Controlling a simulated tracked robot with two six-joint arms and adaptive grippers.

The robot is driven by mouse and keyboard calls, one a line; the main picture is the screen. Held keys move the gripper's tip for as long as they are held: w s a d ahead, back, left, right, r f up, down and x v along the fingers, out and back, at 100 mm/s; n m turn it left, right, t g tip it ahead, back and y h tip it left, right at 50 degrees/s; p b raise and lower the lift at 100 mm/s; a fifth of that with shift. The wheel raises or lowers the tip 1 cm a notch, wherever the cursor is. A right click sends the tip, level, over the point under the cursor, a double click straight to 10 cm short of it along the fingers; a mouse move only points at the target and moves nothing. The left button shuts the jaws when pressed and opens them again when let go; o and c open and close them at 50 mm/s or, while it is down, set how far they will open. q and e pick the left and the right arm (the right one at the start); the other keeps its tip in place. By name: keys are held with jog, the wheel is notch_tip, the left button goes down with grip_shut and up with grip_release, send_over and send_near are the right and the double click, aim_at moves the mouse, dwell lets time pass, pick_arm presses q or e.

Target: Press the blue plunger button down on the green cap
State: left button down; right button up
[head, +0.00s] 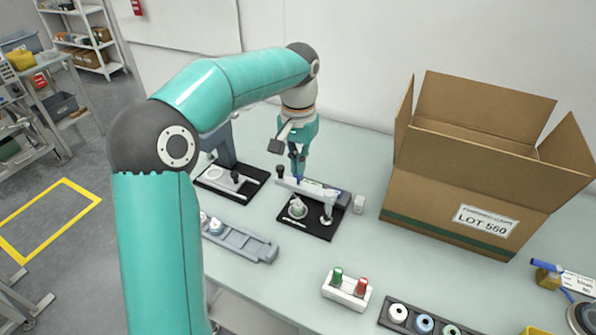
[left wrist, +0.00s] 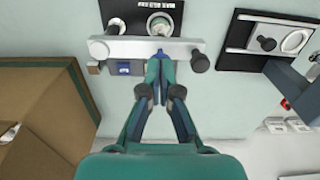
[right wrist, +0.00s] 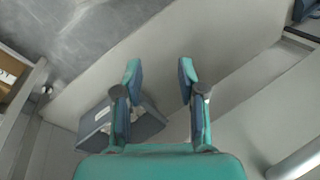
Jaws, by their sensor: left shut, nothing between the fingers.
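My left gripper (head: 297,177) is shut and empty, pointing down over the press fixture (head: 322,233) with a black base. In the left wrist view its fingertips (left wrist: 161,62) meet at the blue plunger button (left wrist: 160,54) on the fixture's light grey bar (left wrist: 127,46). The tips mostly hide the button, and I cannot tell whether they touch it. A pale greenish round part (head: 297,208), seemingly the cap, sits in the fixture's nest beside the bar. My right gripper (right wrist: 160,75) is open and empty, away from the fixture and outside the head view.
A second black-based fixture (head: 250,190) stands left of this one. A large open cardboard box (head: 440,205) stands to the right. In front are a grey rail (head: 240,243), a white block (head: 345,295) with a green and a red piece, and a dark tray (head: 405,328) of rings.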

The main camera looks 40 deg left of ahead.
pick_arm(q)
jog(key=shift+f+b, duration=0.3)
jog(key=shift+f, duration=0.35)
jog(key=shift+f+b, duration=0.4)
jog(key=shift+f, duration=0.3)
jog(key=shift+r, duration=0.1)
dwell(0.4)
jog(key=shift+r+p, duration=1.55)
jog(key=shift+p, duration=0.1)
notch_tip(320, 180, up, 5)
jog(key=p, duration=0.5)
